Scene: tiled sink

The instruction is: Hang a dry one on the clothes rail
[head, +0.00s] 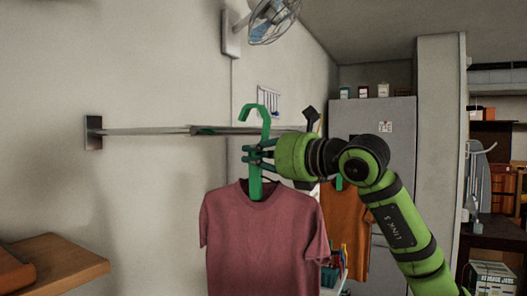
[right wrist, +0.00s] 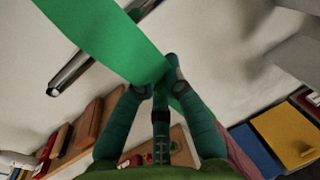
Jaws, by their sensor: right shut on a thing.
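A dusty red T-shirt (head: 262,240) hangs on a green hanger (head: 255,188). My right gripper (head: 250,154) is shut on the hanger's stem, below its hook; the green strip also shows between the fingers (right wrist: 162,82) in the right wrist view. The hook (head: 256,109) rises above the line of the metal clothes rail (head: 150,131) in the head view. I cannot tell whether it is over the rail or in front of it. An orange shirt (head: 345,222) on another green hanger is behind, partly hidden by my right arm. My left gripper is not in view.
A wall fan (head: 272,22) is above the rail. A wooden shelf (head: 65,262) is at the lower left. A grey fridge (head: 390,115) stands behind my right arm. The rail's left stretch is clear of clothes.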

